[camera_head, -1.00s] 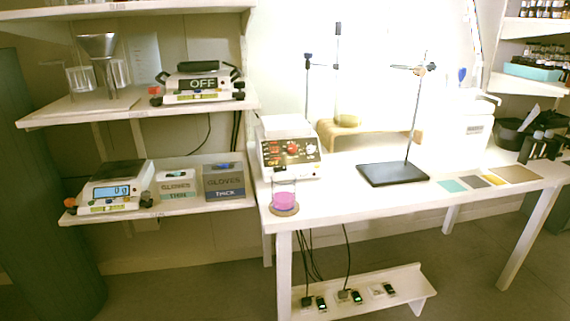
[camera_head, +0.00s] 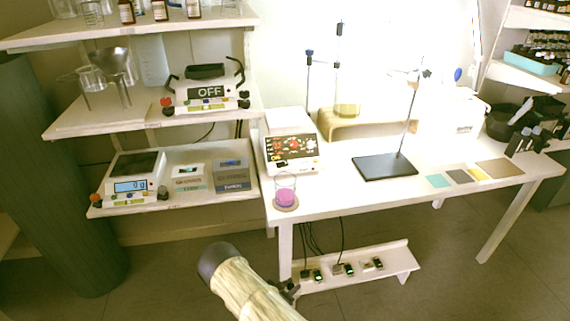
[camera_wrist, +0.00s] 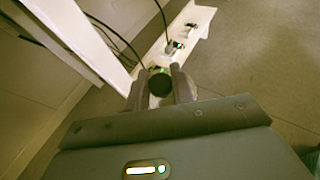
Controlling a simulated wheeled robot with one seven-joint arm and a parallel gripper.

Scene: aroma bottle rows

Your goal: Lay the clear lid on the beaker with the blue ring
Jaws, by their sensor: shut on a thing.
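My gripper (camera_wrist: 160,88) is shut on a dark round knob (camera_wrist: 160,84) in the wrist view. The knob looks like the handle of the clear lid, but no clear disc can be made out. In the head view my arm comes up from the bottom edge, below and in front of the table. A glass beaker with pink liquid (camera_head: 286,196) stands upright on a round coaster at the table's front left corner. Its top looks open. I cannot make out a blue ring on it. My gripper is apart from this beaker.
A hotplate device (camera_head: 292,150) stands just behind the beaker. A dark stand base (camera_head: 385,166) with a rod is to the right. The table front (camera_head: 350,200) is clear. A low shelf (camera_head: 395,262) with small devices is under the table. Shelves (camera_head: 150,120) with glassware and scales are left.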

